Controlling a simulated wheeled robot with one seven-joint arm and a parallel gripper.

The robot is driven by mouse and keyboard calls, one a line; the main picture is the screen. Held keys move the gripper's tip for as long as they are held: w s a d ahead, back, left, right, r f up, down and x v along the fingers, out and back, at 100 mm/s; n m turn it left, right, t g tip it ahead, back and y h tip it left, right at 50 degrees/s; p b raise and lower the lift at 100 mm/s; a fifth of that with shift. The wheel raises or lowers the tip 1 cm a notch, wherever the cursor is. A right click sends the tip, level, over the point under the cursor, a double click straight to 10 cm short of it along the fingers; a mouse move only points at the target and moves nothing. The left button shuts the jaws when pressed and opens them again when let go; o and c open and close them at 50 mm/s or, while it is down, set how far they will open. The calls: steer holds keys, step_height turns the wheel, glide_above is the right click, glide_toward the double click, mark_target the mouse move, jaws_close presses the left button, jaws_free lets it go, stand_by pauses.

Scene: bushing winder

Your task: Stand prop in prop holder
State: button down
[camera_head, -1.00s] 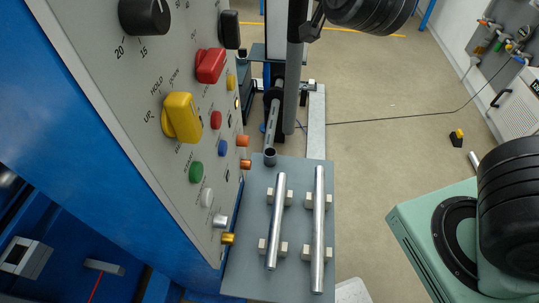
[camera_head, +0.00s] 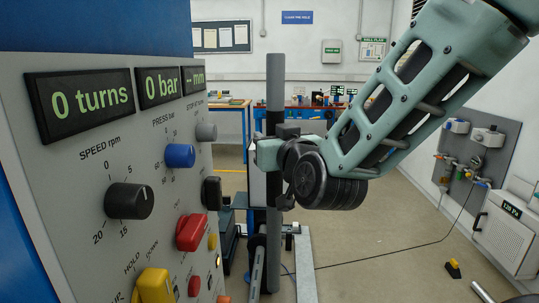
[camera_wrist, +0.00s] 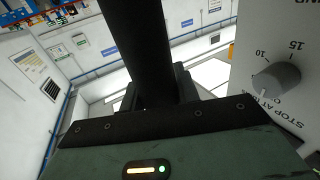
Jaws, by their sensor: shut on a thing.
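The prop looks to be the long dark grey pole (camera_head: 275,210), standing upright beyond the control panel. My gripper (camera_head: 277,135) is shut around its upper part; some pole rises above the jaws. The wrist view also shows the dark pole (camera_wrist: 135,45) between the fingers (camera_wrist: 180,85). The pole's lower end comes close to the bottom of the head view, beside a slanted grey bar (camera_head: 257,272). I cannot tell whether that end touches anything. I cannot make out the prop holder in the views now.
The control panel (camera_head: 100,190) with knobs and buttons fills the left, close to the pole. A panel knob (camera_wrist: 277,80) shows at right in the wrist view. Open floor lies right of the pole.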

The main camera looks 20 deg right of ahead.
steer(key=w+d+f+b, duration=0.3)
steer(key=w+f+b, duration=0.1)
steer(key=f, duration=0.4)
steer(key=w+d+f+b, duration=0.3)
steer(key=f+b, duration=0.3)
steer(key=f, duration=0.2)
steer(key=w+d+f+b, duration=0.2)
steer(key=w+f+b, duration=0.2)
steer(key=f, duration=0.4)
steer(key=shift+w+d+b, duration=0.3)
steer(key=shift+d+b, duration=0.1)
steer(key=shift+b, duration=0.3)
steer(key=shift+f+b, duration=0.15)
steer(key=shift+b, duration=0.15)
